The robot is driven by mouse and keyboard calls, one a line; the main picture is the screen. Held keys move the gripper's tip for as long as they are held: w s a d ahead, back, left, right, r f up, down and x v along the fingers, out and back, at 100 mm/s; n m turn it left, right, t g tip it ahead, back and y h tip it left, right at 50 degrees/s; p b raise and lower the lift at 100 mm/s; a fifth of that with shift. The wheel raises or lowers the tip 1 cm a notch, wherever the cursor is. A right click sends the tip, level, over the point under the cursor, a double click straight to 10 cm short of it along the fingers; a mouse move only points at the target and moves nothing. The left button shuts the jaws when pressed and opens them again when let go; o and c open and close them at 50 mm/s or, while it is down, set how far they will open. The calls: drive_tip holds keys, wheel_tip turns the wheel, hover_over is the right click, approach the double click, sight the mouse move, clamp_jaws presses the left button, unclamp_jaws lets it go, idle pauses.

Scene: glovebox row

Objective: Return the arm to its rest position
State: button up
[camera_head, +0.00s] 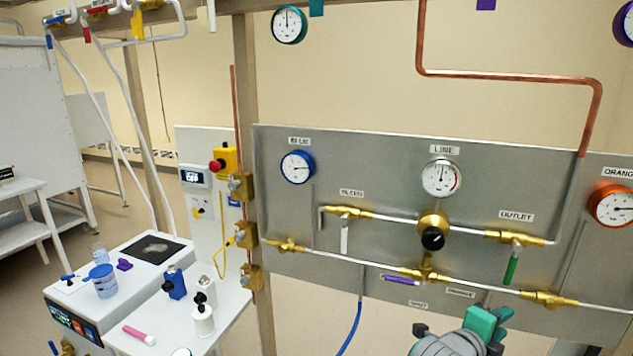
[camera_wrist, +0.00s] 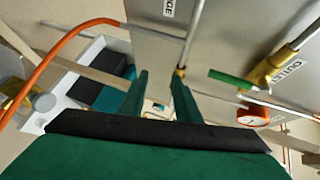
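My gripper (camera_head: 495,322) shows at the bottom of the head view, right of centre, in front of the lower edge of the grey gauge panel (camera_head: 390,270). Its fingers are teal. In the wrist view my gripper (camera_wrist: 160,82) has two teal fingers standing apart with nothing held between them. The green outlet valve handle (camera_head: 511,269) hangs above and a little right of the gripper in the head view. The same green handle (camera_wrist: 232,78) lies right of the fingers in the wrist view, apart from them. Most of my arm is out of view.
A thin pipe (camera_wrist: 190,40) ends near the right finger in the wrist view. An orange hose (camera_wrist: 50,55) and a white bin (camera_wrist: 60,98) lie left. In the head view, a white bench (camera_head: 228,312) with bottles stands left, and a blue hose (camera_head: 351,330) hangs below the panel.

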drive_tip(key=s+a+f+n+t+y, duration=0.3)
drive_tip(key=s+a+f+n+t, duration=0.15)
drive_tip(key=a+f+n, duration=0.6)
drive_tip(key=s+a+f+n+t+y, duration=0.3)
drive_tip(key=s+a+f+n, duration=0.3)
drive_tip(key=a+f+n, duration=0.5)
drive_tip(key=s+a+f+n+y, duration=0.2)
drive_tip(key=s+a+f, duration=0.1)
drive_tip(key=s+a, duration=0.35)
drive_tip(key=s+a+f+n+y, duration=0.3)
drive_tip(key=s+a, duration=0.3)
drive_tip(key=s, duration=0.2)
drive_tip(key=s+a+r+n+y, duration=0.1)
drive_tip(key=s+a, duration=0.5)
drive_tip(key=s, duration=0.6)
wheel_tip(320, 180, up, 2)
drive_tip(key=shift+s+a+n+y, duration=0.35)
drive_tip(key=shift+a+n+y, duration=0.05)
drive_tip(key=shift+n, duration=0.25)
drive_tip(key=shift+w, duration=0.15)
